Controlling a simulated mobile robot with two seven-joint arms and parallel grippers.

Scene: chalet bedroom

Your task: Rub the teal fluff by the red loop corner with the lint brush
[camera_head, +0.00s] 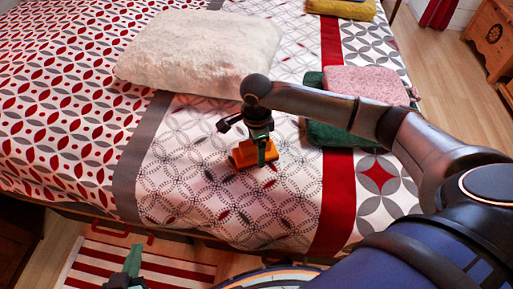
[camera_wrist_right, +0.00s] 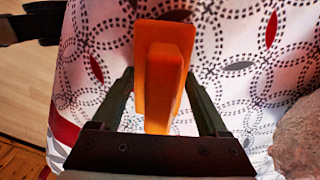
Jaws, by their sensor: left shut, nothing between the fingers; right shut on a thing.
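The orange lint brush (camera_head: 243,154) is at the bedspread (camera_head: 190,190), near its front middle. My right gripper (camera_head: 262,150) is shut on the brush; its orange handle (camera_wrist_right: 165,85) shows between the fingers in the right wrist view. I cannot tell whether the brush touches the cloth. A red loop (camera_head: 108,231) shows low at the bed's front edge, left of the brush. I cannot make out any teal fluff. My left gripper (camera_head: 133,262) is shut and empty, in front of the bed above the striped rug.
A fluffy white pillow (camera_head: 200,52) lies behind the brush. A pink cushion (camera_head: 365,85) and dark green cloth (camera_head: 335,137) lie to the right, partly behind my right arm. A red and white rug (camera_head: 95,262) is on the floor. The bedspread front left is clear.

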